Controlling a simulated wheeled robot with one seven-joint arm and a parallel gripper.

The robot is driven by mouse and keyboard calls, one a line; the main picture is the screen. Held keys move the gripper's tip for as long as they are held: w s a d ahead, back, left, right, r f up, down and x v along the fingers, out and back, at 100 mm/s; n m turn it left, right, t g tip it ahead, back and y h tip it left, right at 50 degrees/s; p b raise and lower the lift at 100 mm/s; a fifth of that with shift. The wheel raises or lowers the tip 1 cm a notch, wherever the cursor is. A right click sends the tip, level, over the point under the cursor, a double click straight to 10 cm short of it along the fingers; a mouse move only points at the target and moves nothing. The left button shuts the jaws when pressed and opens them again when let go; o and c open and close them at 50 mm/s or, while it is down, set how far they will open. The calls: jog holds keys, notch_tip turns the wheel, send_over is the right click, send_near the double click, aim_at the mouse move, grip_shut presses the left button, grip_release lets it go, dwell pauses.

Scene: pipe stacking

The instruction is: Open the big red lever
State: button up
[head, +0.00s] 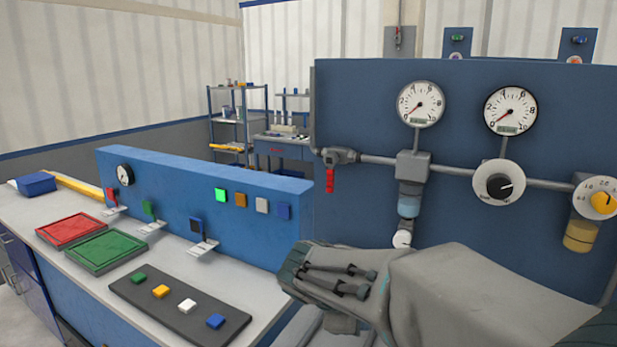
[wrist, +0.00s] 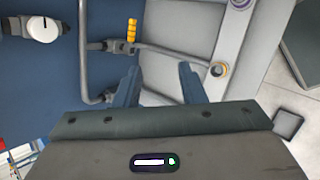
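The big red lever (head: 330,181) hangs straight down from a grey valve (head: 340,157) at the left end of the pipe on the tall blue panel. I cannot make out the red lever in the wrist view. My gripper (wrist: 160,82) is open, its two blue-grey fingers apart with nothing between them. In the head view my arm's end is low, below the red lever and apart from it; its fingers cannot be made out there. A yellow lever (wrist: 131,29) on another pipe valve shows beyond the fingers in the wrist view.
The tall blue panel (head: 350,100) carries dials (head: 420,104) and a grey pipe (head: 455,170). To the left, a bench (head: 30,215) holds a red tray (head: 70,230), a green tray (head: 106,252) and coloured blocks. A low blue panel (head: 180,190) stands along the bench.

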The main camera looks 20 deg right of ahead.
jog(key=w+r+n+t+h+p, duration=0.1)
jog(key=w+r+n+t+h, duration=0.25)
jog(key=w+r+n, duration=0.55)
jog(key=n+t+h+p, duration=0.1)
jog(key=n+t+h, duration=0.1)
jog(key=n+t, duration=0.45)
send_near(329, 183)
jog(key=shift+n+g, duration=0.25)
jog(key=shift+g, duration=0.15)
jog(key=p+x, duration=0.1)
jog(key=x, duration=0.3)
jog(key=p+x, duration=0.1)
jog(key=x, duration=0.3)
jog(key=p+x, duration=0.1)
jog(key=x, duration=0.3)
jog(key=shift+w+d+r+p, duration=0.15)
jog(key=shift+w+r+p, duration=0.15)
grip_shut()
